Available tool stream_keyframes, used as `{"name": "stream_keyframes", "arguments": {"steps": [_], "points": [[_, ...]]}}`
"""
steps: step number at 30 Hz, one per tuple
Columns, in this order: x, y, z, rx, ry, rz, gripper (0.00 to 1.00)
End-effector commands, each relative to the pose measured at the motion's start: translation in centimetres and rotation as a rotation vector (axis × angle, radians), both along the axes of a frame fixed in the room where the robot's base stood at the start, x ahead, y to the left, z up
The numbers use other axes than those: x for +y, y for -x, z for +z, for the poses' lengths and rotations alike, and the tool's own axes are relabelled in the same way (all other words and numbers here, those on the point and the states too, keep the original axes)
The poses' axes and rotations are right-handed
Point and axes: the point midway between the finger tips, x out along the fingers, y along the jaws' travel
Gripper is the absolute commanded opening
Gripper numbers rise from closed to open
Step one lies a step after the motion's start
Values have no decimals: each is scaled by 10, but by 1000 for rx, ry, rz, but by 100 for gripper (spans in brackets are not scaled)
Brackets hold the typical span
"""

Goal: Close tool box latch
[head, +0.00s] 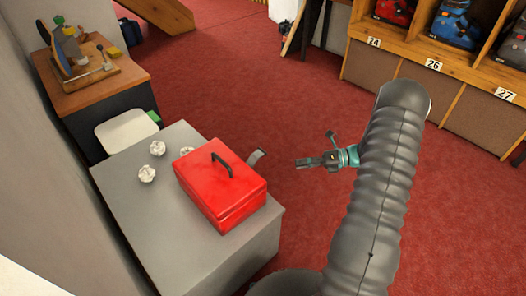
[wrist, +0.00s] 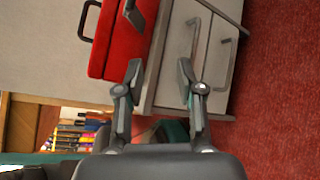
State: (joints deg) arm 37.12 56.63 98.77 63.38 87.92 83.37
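The red tool box (head: 222,192) sits on the grey cabinet top with its lid down and a black handle (head: 221,164) upright on it. In the wrist view the red box (wrist: 126,38) is at the upper left. A grey curved piece (head: 256,157) shows by the box's far right edge; I cannot tell whether it is the latch or a cabinet handle.
The grey cabinet (head: 150,225) has drawer fronts with bar handles (wrist: 224,66) on the side seen in the wrist view. Several crumpled white balls (head: 147,173) lie left of the box. A wooden bench (head: 100,85) stands behind. Red carpet right of the cabinet is clear.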

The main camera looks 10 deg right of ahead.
Motion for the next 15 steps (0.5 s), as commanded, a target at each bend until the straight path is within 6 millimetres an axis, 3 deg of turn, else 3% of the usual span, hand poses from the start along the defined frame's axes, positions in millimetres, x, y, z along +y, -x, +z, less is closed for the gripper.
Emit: {"name": "stream_keyframes", "arguments": {"steps": [3,6,15], "points": [[-6,-20,24,121,-108,-77,37],[-6,-24,36,232,-190,-110,37],[0,-24,40,375,-247,-120,37]]}}
